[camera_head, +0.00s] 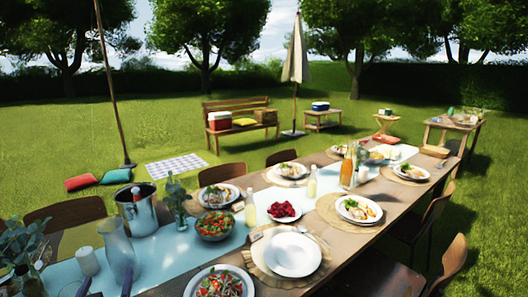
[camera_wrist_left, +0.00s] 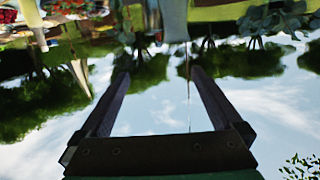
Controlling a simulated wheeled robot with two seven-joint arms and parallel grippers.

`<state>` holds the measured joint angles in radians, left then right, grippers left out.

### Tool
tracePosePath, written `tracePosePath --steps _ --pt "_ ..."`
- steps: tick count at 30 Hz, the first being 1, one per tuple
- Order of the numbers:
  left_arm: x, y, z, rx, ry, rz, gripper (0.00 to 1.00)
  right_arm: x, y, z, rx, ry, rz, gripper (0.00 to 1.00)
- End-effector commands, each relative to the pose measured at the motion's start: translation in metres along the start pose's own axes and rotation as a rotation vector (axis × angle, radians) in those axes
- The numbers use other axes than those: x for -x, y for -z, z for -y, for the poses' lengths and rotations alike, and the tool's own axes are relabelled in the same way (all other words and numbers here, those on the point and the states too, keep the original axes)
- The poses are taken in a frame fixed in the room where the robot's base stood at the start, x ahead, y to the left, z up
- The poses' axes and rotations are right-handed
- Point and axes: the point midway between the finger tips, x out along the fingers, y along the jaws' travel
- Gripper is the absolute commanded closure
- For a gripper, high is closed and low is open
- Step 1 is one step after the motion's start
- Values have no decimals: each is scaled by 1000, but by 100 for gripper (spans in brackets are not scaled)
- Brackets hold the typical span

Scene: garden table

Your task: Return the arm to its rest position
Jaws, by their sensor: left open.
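My left gripper (camera_head: 105,287) shows only as two dark fingertips at the bottom left edge of the head view, in front of the near end of the table. The wrist picture shows the garden upside down. The rest of my left arm is hidden in the head view. My right arm and gripper are in neither view.
The long table (camera_head: 190,262) is crowded. A glass pitcher (camera_head: 118,250), a white candle (camera_head: 87,261) and a salad plate (camera_head: 219,284) are close to my left fingertips. A metal ice bucket (camera_head: 138,212) stands farther back. Open lawn (camera_head: 60,140) lies beyond.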

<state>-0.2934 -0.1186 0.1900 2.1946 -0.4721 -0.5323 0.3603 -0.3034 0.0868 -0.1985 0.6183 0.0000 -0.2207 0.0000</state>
Motion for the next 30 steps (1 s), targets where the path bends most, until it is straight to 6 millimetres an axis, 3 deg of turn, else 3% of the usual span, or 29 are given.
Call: tracePosePath --steps 5,11,17,24,30 --pt "13 -37 -14 -43 -44 181 0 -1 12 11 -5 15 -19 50" --pt "46 -92 -36 -131 -144 452 0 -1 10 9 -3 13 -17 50" --pt "97 -143 -58 -248 -281 723 0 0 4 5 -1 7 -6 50" --pt "179 -191 -72 -424 -490 1040 0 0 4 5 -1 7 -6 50" --pt "152 -281 -81 -426 -481 1067 0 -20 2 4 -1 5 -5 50"
